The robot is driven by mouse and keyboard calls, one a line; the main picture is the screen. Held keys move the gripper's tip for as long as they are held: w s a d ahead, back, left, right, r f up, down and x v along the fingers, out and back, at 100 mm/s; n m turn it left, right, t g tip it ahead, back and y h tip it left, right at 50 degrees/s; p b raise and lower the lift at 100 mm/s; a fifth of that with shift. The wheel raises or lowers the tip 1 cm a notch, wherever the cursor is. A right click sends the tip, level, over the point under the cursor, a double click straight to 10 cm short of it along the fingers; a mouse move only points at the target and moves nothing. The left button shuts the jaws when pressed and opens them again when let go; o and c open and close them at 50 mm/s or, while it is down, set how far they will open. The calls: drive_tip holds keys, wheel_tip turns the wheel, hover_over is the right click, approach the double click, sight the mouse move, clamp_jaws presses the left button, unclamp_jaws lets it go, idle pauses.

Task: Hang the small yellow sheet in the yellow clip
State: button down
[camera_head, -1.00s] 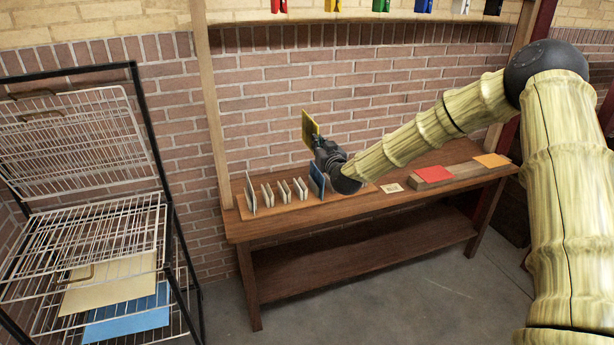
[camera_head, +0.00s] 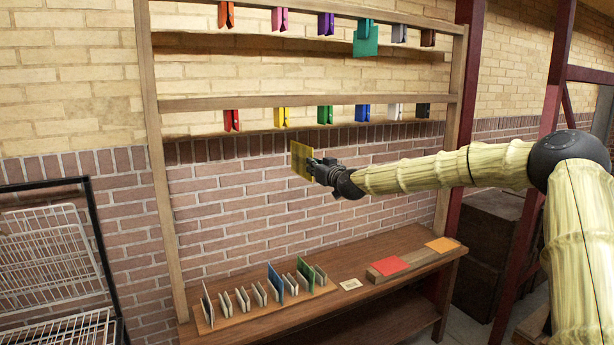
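A small yellow sheet (camera_head: 301,160) is held upright at the end of my gripper (camera_head: 318,168), in front of the brick wall. My gripper is shut on its right edge. The yellow clip (camera_head: 281,117) hangs on the lower line of the wooden rack, above and a little left of the sheet in the picture. The clip is empty and apart from the sheet. The gripper's fingertips are small and partly hidden by the sheet.
Red (camera_head: 231,120), green (camera_head: 325,114) and blue clips (camera_head: 363,112) hang on the same line. A teal sheet (camera_head: 366,41) hangs above. The bench (camera_head: 240,334) holds a rack of upright sheets, a red sheet (camera_head: 389,265) and an orange sheet (camera_head: 442,244). A wire rack (camera_head: 50,260) stands left.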

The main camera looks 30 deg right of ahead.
sight(297, 149)
drive_tip(key=shift+w+a+r+p, duration=0.1)
drive_tip(key=shift+w+r+p, duration=0.05)
drive_tip(key=shift+w, duration=1.8)
drive_tip(key=shift+w+a+r+p, duration=0.1)
drive_tip(key=shift+w, duration=1.85)
drive_tip(key=shift+w+a+r+p, duration=0.1)
drive_tip(key=shift+w+r+p, duration=0.05)
drive_tip(key=shift+w, duration=1.8)
drive_tip(key=shift+w+r, duration=0.2)
drive_tip(key=shift+r, duration=0.35)
drive_tip(key=shift+s+r+p, duration=0.1)
drive_tip(key=shift+r+p, duration=0.3)
drive_tip(key=shift+r, duration=0.45)
drive_tip(key=shift+d, duration=0.1)
drive_tip(key=shift+b, duration=0.85)
drive_tip(key=shift+r+p, duration=0.5)
drive_tip(key=shift+r, duration=1.75)
drive_tip(key=c, duration=1.6)
unclamp_jaws()
drive_tip(key=shift+o, duration=0.6)
drive_tip(key=shift+o, duration=0.8)
